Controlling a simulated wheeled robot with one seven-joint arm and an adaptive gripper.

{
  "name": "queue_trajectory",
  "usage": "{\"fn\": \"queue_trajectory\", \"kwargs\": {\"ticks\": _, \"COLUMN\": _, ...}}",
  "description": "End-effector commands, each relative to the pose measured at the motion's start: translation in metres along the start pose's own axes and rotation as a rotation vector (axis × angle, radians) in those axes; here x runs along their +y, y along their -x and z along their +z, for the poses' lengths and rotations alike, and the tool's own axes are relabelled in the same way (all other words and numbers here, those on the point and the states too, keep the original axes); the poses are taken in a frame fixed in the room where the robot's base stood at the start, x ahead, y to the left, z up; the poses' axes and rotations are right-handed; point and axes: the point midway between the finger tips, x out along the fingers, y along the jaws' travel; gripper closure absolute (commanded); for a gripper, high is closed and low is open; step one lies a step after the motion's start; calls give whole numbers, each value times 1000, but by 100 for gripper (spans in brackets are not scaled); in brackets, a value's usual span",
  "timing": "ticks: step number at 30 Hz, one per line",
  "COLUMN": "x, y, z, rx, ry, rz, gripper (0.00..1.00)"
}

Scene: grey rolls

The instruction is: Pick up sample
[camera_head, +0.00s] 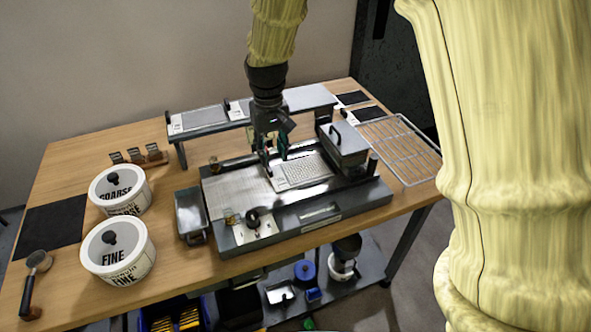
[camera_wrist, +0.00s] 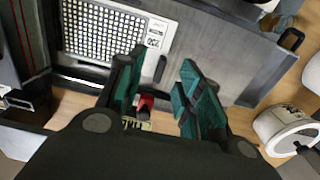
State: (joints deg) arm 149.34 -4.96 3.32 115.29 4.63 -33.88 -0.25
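Nothing in view is clearly labelled as the sample. My gripper (camera_head: 274,156) hangs from above over the grey machine (camera_head: 360,208) in the head view. In the wrist view its two teal fingers (camera_wrist: 163,98) are apart, with no object clasped between them. A small red and grey piece (camera_wrist: 146,104) shows below in the gap between them; I cannot tell what it is. A pale perforated plate (camera_head: 302,172) lies on the machine beside my gripper; it also shows in the wrist view (camera_wrist: 100,30), with a printed label at one end.
A raised shelf (camera_head: 205,117) stands behind the machine. A lidded grey box (camera_head: 343,140) and a wire rack (camera_head: 398,145) are at the right. COARSE (camera_head: 118,190) and FINE (camera_head: 117,250) tubs and a metal tray (camera_head: 190,212) stand left.

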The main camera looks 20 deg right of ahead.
Motion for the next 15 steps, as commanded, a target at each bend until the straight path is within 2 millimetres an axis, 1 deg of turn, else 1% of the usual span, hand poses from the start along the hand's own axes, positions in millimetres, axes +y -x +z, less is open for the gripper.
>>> {"fn": "queue_trajectory", "kwargs": {"ticks": 1, "x": 0, "y": -6, "z": 0, "rx": -2, "ry": -1, "rz": 0, "gripper": 64}}
{"fn": "queue_trajectory", "kwargs": {"ticks": 3, "x": 0, "y": -12, "z": 0, "rx": -2, "ry": -1, "rz": 0, "gripper": 64}}
{"fn": "queue_trajectory", "kwargs": {"ticks": 8, "x": 0, "y": -18, "z": 0, "rx": 0, "ry": 0, "rz": 0, "gripper": 64}}
{"fn": "queue_trajectory", "kwargs": {"ticks": 11, "x": -2, "y": -25, "z": -1, "rx": -2, "ry": 1, "rz": 1, "gripper": 64}}
{"fn": "queue_trajectory", "kwargs": {"ticks": 15, "x": -7, "y": -41, "z": -3, "rx": -3, "ry": 2, "rz": 1, "gripper": 64}}
